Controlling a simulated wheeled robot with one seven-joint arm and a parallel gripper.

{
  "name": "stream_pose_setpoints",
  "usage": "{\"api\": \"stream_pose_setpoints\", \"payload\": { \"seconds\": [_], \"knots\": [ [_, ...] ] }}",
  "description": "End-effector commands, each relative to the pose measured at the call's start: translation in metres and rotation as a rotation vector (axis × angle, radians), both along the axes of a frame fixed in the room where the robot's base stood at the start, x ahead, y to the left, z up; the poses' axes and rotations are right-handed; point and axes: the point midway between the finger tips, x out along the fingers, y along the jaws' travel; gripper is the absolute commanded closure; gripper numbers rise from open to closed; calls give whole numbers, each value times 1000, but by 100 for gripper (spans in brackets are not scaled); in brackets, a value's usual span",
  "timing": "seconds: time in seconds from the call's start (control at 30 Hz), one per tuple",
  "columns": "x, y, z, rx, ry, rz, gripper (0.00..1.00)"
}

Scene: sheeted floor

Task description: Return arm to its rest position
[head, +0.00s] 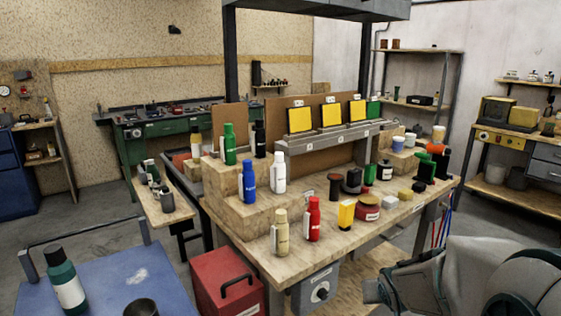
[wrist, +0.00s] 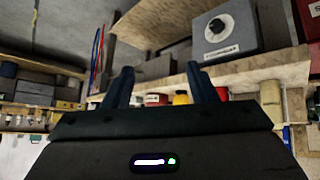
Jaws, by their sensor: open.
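My gripper (wrist: 161,88) shows in the wrist view with its two dark fingers apart and nothing between them. Behind the fingers, the wooden workbench (wrist: 240,75) and its bottles appear upside down. In the head view, part of my arm (head: 440,280) is at the lower right, in front of the workbench (head: 260,240). My gripper's fingers cannot be made out in the head view. No contact between my gripper and any object is visible.
A blue cart (head: 110,280) with a green bottle (head: 65,280) is at lower left.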

Motion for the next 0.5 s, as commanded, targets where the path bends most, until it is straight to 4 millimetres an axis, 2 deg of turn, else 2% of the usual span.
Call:
{"api": "stream_pose_setpoints", "payload": {
  "seconds": [0.03, 0.2, 0.4, 0.5],
  "knots": [
    [-17, 8, 23, -6, 35, -10, 48],
    [-81, 36, 59, 23, 197, -24, 48],
    [-149, 70, 85, 100, 363, 21, 48],
    [-170, 81, 91, 128, 415, 47, 48]
  ]
}}
